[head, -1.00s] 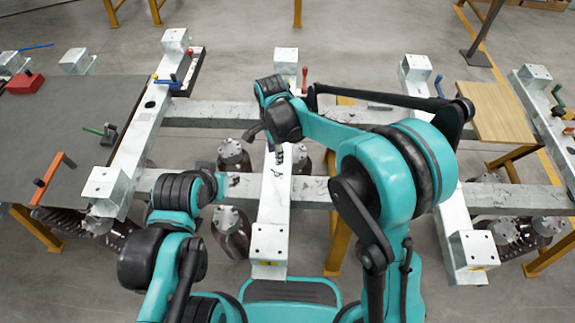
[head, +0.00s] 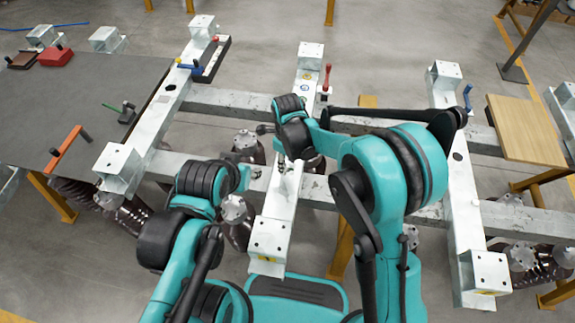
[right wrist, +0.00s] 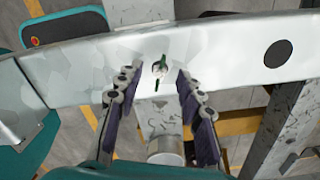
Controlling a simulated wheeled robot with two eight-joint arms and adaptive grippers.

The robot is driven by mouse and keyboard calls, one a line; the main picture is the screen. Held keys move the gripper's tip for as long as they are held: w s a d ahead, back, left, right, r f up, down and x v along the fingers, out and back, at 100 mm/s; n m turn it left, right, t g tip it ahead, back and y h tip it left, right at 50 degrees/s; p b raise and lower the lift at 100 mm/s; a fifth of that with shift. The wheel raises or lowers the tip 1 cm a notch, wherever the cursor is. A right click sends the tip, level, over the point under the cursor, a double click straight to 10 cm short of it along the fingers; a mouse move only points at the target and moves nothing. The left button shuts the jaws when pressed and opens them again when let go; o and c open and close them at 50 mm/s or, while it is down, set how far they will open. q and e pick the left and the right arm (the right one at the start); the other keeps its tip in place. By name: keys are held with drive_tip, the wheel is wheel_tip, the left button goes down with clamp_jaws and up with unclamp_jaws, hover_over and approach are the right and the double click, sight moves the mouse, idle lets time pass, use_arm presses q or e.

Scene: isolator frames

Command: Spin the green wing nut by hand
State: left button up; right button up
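The green wing nut (right wrist: 160,68) sits on a bolt on the pale metal crossbeam in the right wrist view. Its two wings stand nearly upright in the picture. My right gripper (right wrist: 156,78) is open, with its two dark finger pads left and right of the nut in the picture and a gap on each side. No contact shows. In the head view my right gripper (head: 287,163) is over the middle crossbeam (head: 276,212), and the nut is too small to make out there. My left gripper (head: 252,176) is left of that beam, its fingers too small to read.
A dark tabletop (head: 75,92) with an orange handle (head: 68,147) is at the left. A red-handled part (head: 326,80) stands farther up the middle beam. A wooden board (head: 523,130) lies at the right. Brown insulators (head: 237,218) stand below the long rails.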

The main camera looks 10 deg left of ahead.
drive_tip(key=shift+f, duration=0.35)
clamp_jaws()
